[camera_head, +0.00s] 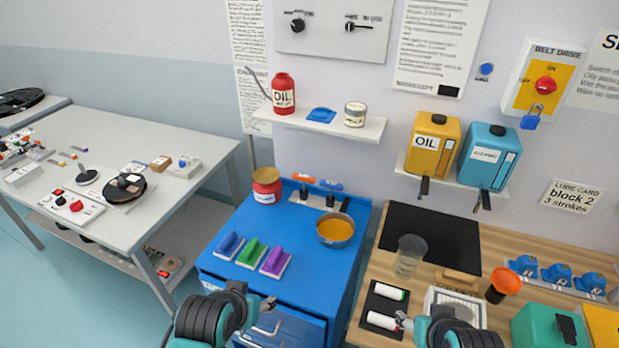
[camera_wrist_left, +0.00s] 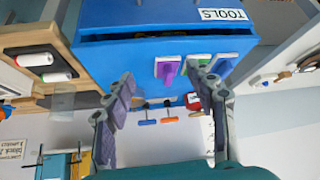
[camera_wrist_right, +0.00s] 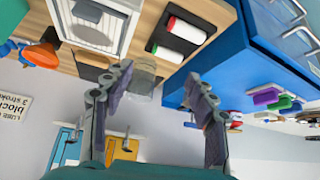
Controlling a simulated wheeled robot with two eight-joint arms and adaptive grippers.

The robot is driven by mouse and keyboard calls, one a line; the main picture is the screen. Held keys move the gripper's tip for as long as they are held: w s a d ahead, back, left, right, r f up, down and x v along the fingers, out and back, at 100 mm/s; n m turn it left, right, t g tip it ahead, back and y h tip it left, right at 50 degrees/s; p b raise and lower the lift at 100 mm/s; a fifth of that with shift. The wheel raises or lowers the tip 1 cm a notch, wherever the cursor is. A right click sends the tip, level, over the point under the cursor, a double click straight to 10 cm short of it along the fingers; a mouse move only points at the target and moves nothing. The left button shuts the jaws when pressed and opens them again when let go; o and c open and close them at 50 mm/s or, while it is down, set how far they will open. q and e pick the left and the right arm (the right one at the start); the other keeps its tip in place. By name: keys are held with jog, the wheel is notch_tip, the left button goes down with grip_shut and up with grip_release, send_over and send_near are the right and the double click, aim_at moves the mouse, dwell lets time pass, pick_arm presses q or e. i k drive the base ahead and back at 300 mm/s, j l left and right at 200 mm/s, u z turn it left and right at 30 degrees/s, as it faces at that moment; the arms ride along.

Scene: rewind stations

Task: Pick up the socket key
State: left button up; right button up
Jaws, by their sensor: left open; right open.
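No thing in view is marked as the socket key. Two T-handled tools, one orange (camera_head: 303,179) and one blue (camera_head: 330,186), stand in a rack at the back of the blue cabinet top; I cannot tell whether either is the key. In the left wrist view the orange tool (camera_wrist_left: 168,119) and the blue tool (camera_wrist_left: 147,122) show between the fingers, farther off. My left gripper (camera_wrist_left: 160,76) is open and empty, near the cabinet's front. My right gripper (camera_wrist_right: 158,76) is open and empty, near the front of the wooden bench.
The blue cabinet (camera_head: 220,267) bears several coloured blocks, a bowl of orange contents (camera_head: 336,230) and a red tin (camera_head: 267,186). On the bench (camera_head: 368,275) are a clear beaker (camera_head: 409,257) and a black tray with two white rolls.

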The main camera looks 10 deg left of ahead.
aim_at(304, 178)
jog(key=z, duration=2.2)
jog(key=u, duration=2.5)
jog(key=i+j+z, duration=0.2)
jog(key=j, duration=0.15)
jog(key=i+j+z, duration=0.2)
jog(key=j, duration=0.15)
jog(key=j+z, duration=0.15)
jog(key=j, duration=0.25)
jog(key=i+j+z, duration=0.2)
jog(key=j, duration=0.2)
jog(key=k, duration=0.05)
